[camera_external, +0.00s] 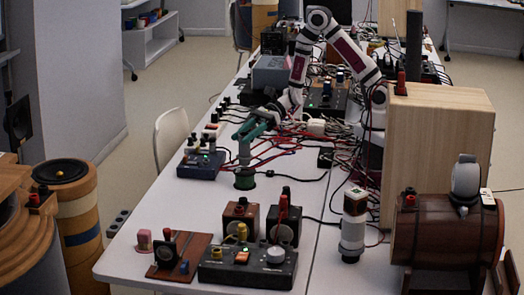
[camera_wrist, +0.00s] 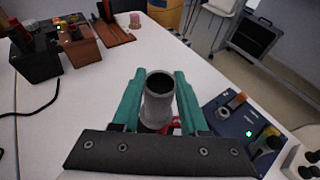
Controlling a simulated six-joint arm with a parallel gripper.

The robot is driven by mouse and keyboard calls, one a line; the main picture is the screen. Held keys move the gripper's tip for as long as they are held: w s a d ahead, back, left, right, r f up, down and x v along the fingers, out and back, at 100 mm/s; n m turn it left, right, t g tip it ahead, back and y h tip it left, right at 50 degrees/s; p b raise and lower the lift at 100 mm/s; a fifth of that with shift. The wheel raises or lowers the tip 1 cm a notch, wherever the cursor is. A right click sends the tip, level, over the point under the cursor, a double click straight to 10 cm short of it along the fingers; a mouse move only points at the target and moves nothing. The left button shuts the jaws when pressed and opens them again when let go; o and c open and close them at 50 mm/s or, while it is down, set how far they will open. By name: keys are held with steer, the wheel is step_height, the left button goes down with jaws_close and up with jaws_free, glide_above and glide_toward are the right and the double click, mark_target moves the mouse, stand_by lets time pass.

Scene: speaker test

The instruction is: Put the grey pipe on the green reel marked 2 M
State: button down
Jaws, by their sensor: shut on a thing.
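My gripper (camera_external: 246,134), with teal fingers, is shut on the grey pipe (camera_external: 244,154), which hangs upright below the fingers. The green reel (camera_external: 244,179) stands on the white table directly under the pipe in the external view. The pipe's lower end is at or just above the reel's top; I cannot tell whether they touch. No 2 M mark is readable. In the wrist view the pipe's open round top (camera_wrist: 160,84) shows between the two fingers of my gripper (camera_wrist: 159,76), and the reel is hidden beneath.
A blue box with knobs (camera_external: 201,164) stands left of the reel. Two speaker boxes (camera_external: 240,222) and a dark control box (camera_external: 248,266) stand in front. Red and black cables (camera_external: 284,144) lie to the right. A pink spool (camera_external: 144,239) stands at the front left.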

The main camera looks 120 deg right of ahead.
steer(key=shift+f, duration=1)
steer(key=shift+c, duration=2.2)
jaws_free()
steer(key=shift+f, duration=0.1)
